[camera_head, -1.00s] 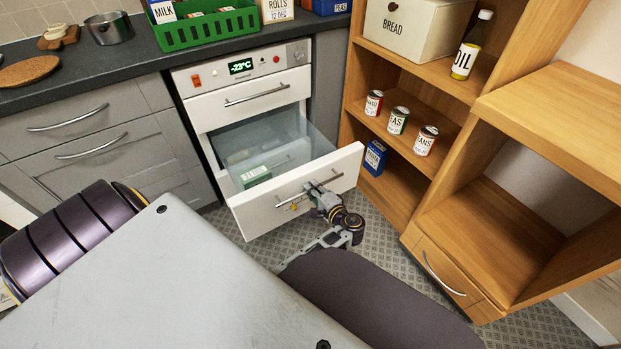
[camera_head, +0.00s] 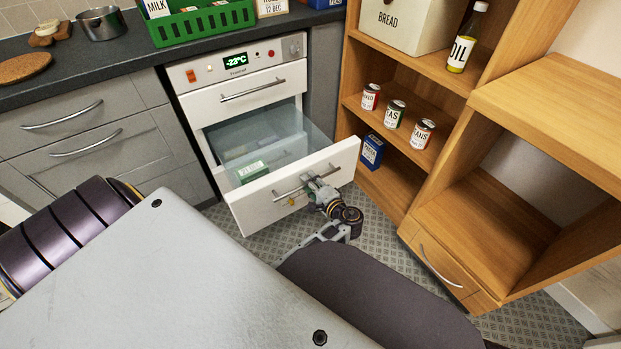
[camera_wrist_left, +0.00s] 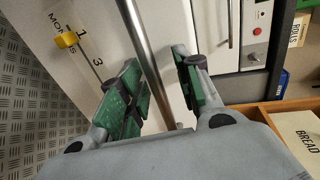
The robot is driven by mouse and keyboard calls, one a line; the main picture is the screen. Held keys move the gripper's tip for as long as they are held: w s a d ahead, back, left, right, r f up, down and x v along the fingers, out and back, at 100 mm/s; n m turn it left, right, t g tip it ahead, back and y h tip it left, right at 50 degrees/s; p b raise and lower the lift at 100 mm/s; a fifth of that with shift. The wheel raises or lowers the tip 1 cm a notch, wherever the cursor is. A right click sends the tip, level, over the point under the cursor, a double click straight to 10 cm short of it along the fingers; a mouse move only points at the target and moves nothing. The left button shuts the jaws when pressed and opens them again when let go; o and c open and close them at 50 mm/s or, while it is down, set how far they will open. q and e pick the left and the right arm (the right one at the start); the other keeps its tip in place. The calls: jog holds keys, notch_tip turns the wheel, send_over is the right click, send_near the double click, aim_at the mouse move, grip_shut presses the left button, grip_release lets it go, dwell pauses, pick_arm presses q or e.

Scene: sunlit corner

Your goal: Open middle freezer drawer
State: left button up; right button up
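The white freezer (camera_head: 214,112) stands under the counter. A drawer below its closed upper front is pulled well out; its white front (camera_head: 250,210) faces me, and a green-labelled box (camera_head: 252,171) lies inside its clear bin. My left gripper (camera_head: 312,184) is at the drawer's bar handle (camera_head: 290,190). In the left wrist view the handle (camera_wrist_left: 143,42) runs between the green-padded fingers of this gripper (camera_wrist_left: 160,88), with small gaps seen on both sides. A yellow slider (camera_wrist_left: 67,40) is on the drawer front. My right gripper is out of view.
A wooden shelf unit (camera_head: 400,185) with cans (camera_head: 394,113) and a blue box (camera_head: 372,151) stands close right of the drawer. Grey cabinets (camera_head: 75,125) are at left. A green crate (camera_head: 200,27) sits on the counter. Patterned floor (camera_head: 275,240) shows below the drawer.

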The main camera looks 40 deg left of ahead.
pick_arm(q)
jog(key=shift+r, duration=0.65)
jog(key=o, duration=0.8)
jog(key=r, duration=0.5)
jog(key=shift+w+a+r, duration=0.15)
jog(key=shift+w+r, duration=0.15)
jog(key=shift+s+d+r, duration=0.1)
jog(key=shift+d+r, duration=0.05)
jog(key=shift+r, duration=0.45)
jog(key=shift+s+d+r, duration=0.1)
jog(key=shift+r, duration=0.45)
jog(key=shift+c, duration=1.2)
jog(key=shift+s+d+r, duration=0.15)
jog(key=shift+s+r, duration=0.1)
jog(key=shift+r, duration=0.05)
jog(key=c, duration=0.6)
jog(key=shift+o, duration=0.2)
jog(key=shift+w+a+f, duration=0.15)
jog(key=shift+a+f, duration=0.05)
jog(key=shift+f, duration=0.05)
